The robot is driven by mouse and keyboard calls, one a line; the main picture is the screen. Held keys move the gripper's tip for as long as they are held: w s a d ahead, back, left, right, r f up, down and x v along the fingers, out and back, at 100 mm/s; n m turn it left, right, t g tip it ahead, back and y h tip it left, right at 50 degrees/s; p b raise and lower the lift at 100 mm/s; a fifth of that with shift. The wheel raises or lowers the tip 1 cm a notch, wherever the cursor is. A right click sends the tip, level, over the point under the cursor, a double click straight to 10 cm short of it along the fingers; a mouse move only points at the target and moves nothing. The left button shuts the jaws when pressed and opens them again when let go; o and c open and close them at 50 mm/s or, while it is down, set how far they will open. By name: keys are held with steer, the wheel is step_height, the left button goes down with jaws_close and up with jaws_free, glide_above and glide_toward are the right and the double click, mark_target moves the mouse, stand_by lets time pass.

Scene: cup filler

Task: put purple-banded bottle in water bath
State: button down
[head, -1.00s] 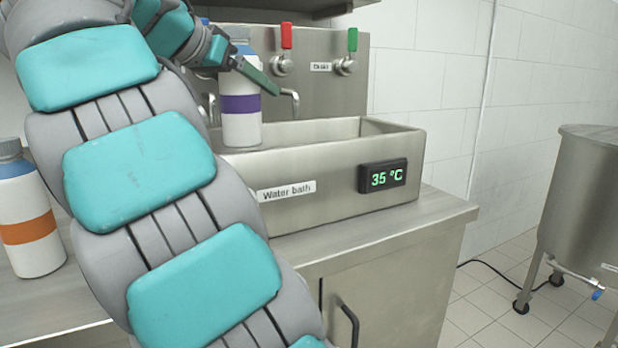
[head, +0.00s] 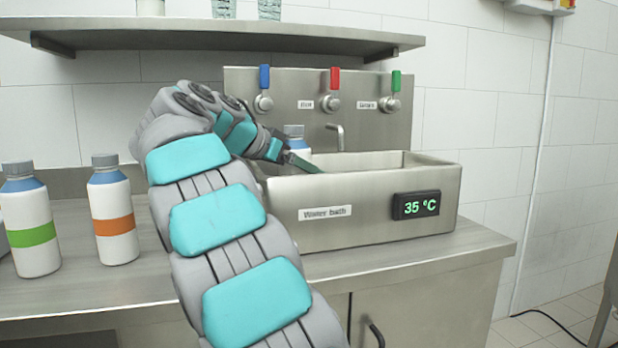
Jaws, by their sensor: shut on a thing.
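The water bath (head: 290,228) is a steel basin on the counter, with a label and a display reading 35 °C on its front. My gripper (head: 303,162) is over the bath's left part, shut on a bottle (head: 298,143). Only the bottle's grey cap, blue shoulder and a little white body show. Its purple band is hidden now, but it showed in the earlier frame. The bottle looks upright and low inside the bath. I cannot see whether its base touches the bath floor.
An orange-banded bottle (head: 112,210) and a green-banded bottle (head: 30,220) stand on the counter at left. Behind the bath is a panel (head: 360,125) with blue, red and green taps and a spout. A shelf (head: 220,36) hangs above.

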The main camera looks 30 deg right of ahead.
steer(key=shift+f, duration=0.2)
steer(key=shift+f, duration=0.2)
jaws_free()
steer(key=shift+r, duration=0.1)
